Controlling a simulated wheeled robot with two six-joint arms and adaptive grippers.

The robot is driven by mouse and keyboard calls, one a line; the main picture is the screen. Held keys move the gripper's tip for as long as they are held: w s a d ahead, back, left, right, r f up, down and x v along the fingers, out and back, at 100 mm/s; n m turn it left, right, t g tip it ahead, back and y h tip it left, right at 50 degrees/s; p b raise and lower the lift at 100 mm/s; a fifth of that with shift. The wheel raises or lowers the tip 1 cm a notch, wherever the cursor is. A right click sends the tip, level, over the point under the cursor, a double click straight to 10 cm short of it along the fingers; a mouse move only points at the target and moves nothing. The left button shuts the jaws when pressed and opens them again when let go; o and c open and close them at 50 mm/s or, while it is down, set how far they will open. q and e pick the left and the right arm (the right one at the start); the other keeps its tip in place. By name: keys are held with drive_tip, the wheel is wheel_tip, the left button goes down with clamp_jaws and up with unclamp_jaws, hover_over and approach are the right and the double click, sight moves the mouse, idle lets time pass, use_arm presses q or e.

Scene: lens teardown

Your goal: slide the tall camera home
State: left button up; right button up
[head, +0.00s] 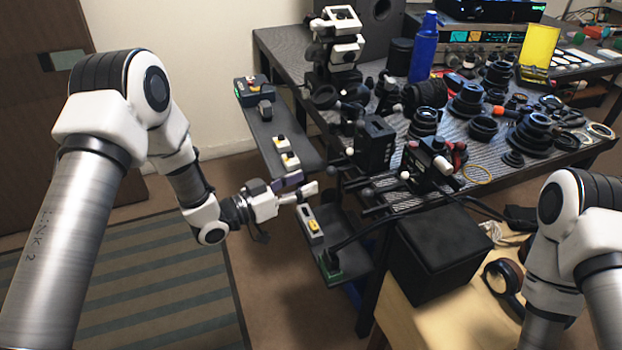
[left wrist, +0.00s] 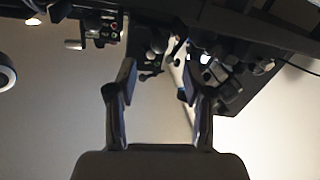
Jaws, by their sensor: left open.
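A black box-shaped camera body (head: 376,146) stands upright on the near left part of the bench and looks like the tall camera, though I cannot be sure. Rods and knobs sit around its foot. My left gripper (head: 303,187) is open, left of and a little below this body and apart from it. In the left wrist view, the open jaws (left wrist: 155,86) are spread with a gap between them. Dark bench parts and knobs show beyond the fingertips. I see nothing held. Of my right arm only links show at the right edge, and its gripper is out of view.
A narrow dark shelf (head: 258,135) with small blocks runs along the bench's left side. A lower ledge (head: 330,222) lies below my gripper. A black box (head: 436,251) stands at the front. Lenses and rings crowd the bench (head: 455,135). The floor at left is clear.

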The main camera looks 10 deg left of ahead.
use_arm(q)
drive_tip(key=c, duration=0.6)
drive_tip(key=shift+m, duration=0.6)
clamp_jaws()
drive_tip(key=m+g+h+p, duration=0.2)
drive_tip(key=m+g+p, duration=0.15)
drive_tip(key=m, duration=1.75)
approach(369, 155)
drive_tip(key=shift+t, duration=0.35)
drive_tip(key=x, duration=0.7)
drive_tip(key=shift+d+f, duration=0.15)
drive_tip(key=shift+f, duration=0.05)
